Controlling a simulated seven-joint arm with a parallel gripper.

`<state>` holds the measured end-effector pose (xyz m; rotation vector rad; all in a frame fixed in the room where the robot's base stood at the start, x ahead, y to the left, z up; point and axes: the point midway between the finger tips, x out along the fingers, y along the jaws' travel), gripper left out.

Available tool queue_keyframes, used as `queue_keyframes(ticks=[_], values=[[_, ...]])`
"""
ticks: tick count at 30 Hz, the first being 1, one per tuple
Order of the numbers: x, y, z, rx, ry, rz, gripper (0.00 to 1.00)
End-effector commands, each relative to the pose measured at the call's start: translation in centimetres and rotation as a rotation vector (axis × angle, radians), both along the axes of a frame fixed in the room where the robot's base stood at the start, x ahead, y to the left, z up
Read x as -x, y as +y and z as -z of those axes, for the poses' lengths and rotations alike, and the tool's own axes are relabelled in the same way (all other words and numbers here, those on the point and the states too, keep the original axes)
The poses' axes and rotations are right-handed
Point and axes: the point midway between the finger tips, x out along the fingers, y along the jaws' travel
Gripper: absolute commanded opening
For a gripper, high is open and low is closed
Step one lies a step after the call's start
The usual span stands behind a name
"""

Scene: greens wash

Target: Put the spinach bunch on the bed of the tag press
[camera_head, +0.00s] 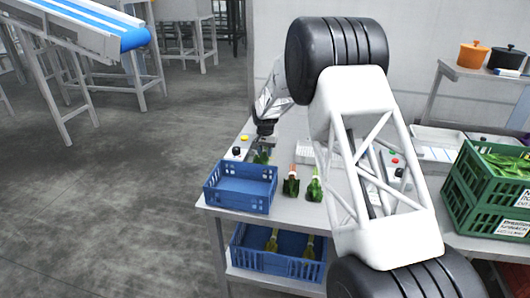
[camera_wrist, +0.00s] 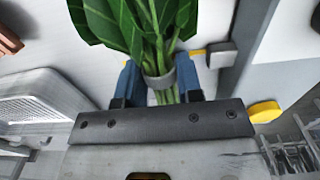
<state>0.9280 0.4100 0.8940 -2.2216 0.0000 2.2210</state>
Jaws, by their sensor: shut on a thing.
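My gripper (camera_wrist: 159,74) is shut on the spinach bunch (camera_wrist: 140,22). Its two blue fingers are on either side of the pale band around the stems, with the leaves pointing away from the palm. In the head view my gripper (camera_head: 264,146) is behind the blue crate, and only a little of the green bunch (camera_head: 262,157) shows. A device with a yellow button and a black knob (camera_head: 238,151) stands just left of it; it may be the tag press. Its yellow button (camera_wrist: 263,111) shows right of my gripper in the wrist view. The press bed cannot be made out clearly.
An empty blue crate (camera_head: 240,190) stands at the table's front left edge. Two other bunches, one red-stemmed (camera_head: 291,184) and one green (camera_head: 315,187), lie right of it. Another blue crate (camera_head: 277,262) is on the lower shelf. A green crate (camera_head: 470,205) of greens stands right.

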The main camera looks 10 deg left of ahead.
Motion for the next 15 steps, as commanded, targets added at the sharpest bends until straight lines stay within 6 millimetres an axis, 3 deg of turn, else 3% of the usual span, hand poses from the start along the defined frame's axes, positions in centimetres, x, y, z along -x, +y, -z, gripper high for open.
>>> queue_keyframes(ticks=[3, 4, 9, 15], values=[[0.00, 0.00, 0.25, 0.000, 0.000, 0.000, 0.05], [0.00, 0.00, 0.27, 0.000, 0.000, 0.000, 0.35], [0.00, 0.00, 0.25, 0.000, 0.000, 0.000, 0.59], [0.00, 0.00, 0.25, 0.000, 0.000, 0.000, 0.59]])
